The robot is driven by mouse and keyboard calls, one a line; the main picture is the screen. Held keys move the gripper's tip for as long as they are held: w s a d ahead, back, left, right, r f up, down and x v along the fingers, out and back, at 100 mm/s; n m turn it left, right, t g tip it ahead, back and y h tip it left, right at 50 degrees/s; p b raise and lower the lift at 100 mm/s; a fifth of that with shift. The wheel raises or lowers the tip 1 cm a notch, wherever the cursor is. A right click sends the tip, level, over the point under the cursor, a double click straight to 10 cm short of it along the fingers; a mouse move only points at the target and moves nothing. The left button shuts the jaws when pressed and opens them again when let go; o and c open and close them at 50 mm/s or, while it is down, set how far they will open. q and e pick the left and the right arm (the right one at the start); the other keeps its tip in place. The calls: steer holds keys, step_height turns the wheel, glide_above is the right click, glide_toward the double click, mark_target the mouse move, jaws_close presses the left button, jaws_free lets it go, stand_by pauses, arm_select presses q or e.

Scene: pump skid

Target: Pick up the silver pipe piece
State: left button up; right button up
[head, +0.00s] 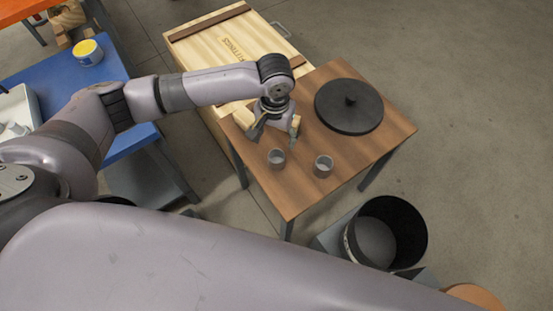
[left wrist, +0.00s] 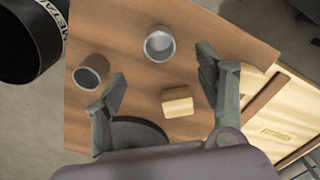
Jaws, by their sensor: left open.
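Two short, hollow grey metal pipe pieces stand upright on a brown table. The left one in the head view (head: 277,158) is the lighter, silver one in the left wrist view (left wrist: 159,45). The right one in the head view (head: 323,166) looks darker in the left wrist view (left wrist: 91,72). My left gripper (head: 276,131) is open above the table, just behind the lighter piece in the head view. In the left wrist view its spread fingers (left wrist: 162,76) hold nothing, and the lighter piece lies beyond the fingertips. My right gripper is out of view.
A wooden block (left wrist: 177,101) lies on the table (head: 291,199) near the gripper. A black round disc with a knob (head: 349,106) lies at the right. A wooden crate (head: 212,48) stands behind. A black bin (head: 408,222) stands in front, and a blue table (head: 57,82) is left.

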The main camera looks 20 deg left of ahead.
arm_select(q)
glide_toward(276, 158)
steer(key=f, duration=0.2)
steer(key=s+f, duration=0.1)
steer(key=f, duration=0.1)
steer(key=s+f, duration=0.1)
steer(key=shift+d+f, duration=0.35)
steer(key=shift+f, duration=0.05)
steer(key=shift+c, duration=0.4)
steer(key=c, duration=1.2)
